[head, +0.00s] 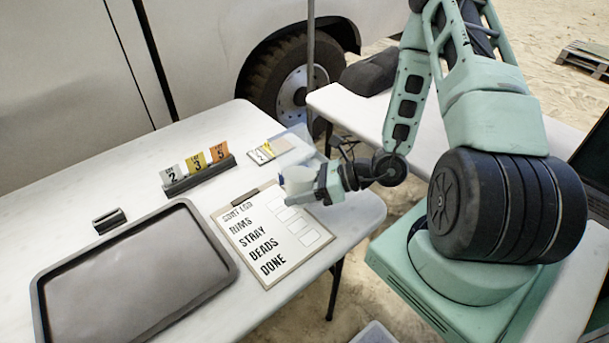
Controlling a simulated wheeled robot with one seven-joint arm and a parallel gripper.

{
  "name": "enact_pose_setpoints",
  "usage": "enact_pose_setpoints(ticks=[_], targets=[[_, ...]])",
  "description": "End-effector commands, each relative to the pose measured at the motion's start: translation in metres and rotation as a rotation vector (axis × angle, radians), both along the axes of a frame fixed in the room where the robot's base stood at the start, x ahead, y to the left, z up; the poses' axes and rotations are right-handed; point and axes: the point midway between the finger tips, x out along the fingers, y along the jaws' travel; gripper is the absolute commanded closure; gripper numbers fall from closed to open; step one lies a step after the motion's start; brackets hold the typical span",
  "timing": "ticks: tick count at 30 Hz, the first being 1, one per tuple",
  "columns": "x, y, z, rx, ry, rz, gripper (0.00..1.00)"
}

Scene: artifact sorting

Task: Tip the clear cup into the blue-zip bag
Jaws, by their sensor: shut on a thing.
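My gripper (322,186) is over the right part of the near table, above the clipboard's upper right corner. It is shut on a small pale, translucent cup (297,178), which I take for the clear cup. Its contents cannot be made out, and its exact tilt is unclear. Just behind the cup lies a flat, clear bag-like thing (299,137) with a faint bluish tint. The zip colour cannot be made out. The cup appears apart from it, nearer to the camera.
A clipboard (251,224) with a printed list lies below the gripper. A rack (200,178) holds cards numbered 2, 3 and 5. A small yellow and white card (268,150) lies beside the clear thing. A grey tray (226,253) fills the left front. A small dark block (110,221) stands behind the tray.

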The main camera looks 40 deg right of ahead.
Motion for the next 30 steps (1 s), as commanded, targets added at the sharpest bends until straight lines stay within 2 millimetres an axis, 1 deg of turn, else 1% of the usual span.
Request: enact_pose_setpoints(ticks=[1, 5, 9, 15, 30], targets=[[-0.002, 0.002, -0.008, -0.021, -0.021, 0.001, 0.65], [-0.006, 0.007, -0.010, -0.075, -0.077, 0.001, 0.65], [-0.009, 0.009, -0.017, -0.123, -0.123, 0.001, 0.65], [-0.011, 0.011, -0.024, -0.165, -0.168, 0.001, 0.65], [-0.012, 0.011, -0.027, -0.182, -0.185, 0.000, 0.65]])
